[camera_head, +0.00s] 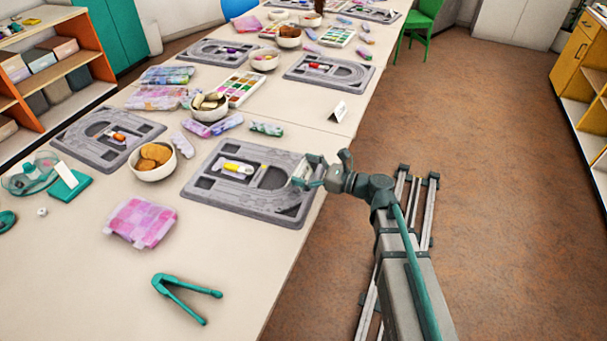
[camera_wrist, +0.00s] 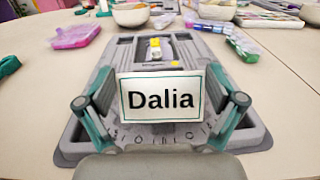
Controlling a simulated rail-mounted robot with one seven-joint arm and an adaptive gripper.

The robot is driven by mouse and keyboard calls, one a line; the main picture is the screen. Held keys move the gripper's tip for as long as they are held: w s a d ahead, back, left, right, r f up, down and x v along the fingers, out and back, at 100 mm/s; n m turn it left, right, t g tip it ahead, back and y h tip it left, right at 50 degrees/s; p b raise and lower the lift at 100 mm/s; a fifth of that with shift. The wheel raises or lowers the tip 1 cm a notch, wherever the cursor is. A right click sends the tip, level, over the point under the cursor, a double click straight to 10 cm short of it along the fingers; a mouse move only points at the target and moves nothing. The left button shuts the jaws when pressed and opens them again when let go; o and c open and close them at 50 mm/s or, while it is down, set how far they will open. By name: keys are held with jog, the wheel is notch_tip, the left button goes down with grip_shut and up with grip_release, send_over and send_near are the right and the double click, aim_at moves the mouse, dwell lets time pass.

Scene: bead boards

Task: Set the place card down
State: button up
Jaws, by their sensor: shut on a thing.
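The place card (camera_wrist: 160,95), white with a dark green border and the name "Dalia", shows upright in the wrist view, facing me. My gripper (camera_wrist: 160,108) is shut on it, with the fingers at its left and right sides. In the head view my gripper (camera_head: 314,174) is over the right end of the nearest grey bead board (camera_head: 205,192), and the card is hard to make out there. The board lies behind and below the card in the wrist view (camera_wrist: 75,150). Whether the card's lower edge touches the board cannot be told.
Another white card (camera_head: 339,111) stands near the table's right edge. A bowl of brown pieces (camera_head: 153,172), a pink bead case (camera_head: 141,222) and green tongs (camera_head: 185,297) lie left and in front. Bare tabletop (camera_head: 300,138) shows between the near and far boards.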

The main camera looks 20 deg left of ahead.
jog(key=shift+f, duration=1.1)
jog(key=shift+f, duration=0.2)
jog(key=o, duration=0.4)
jog(key=shift+r, duration=0.15)
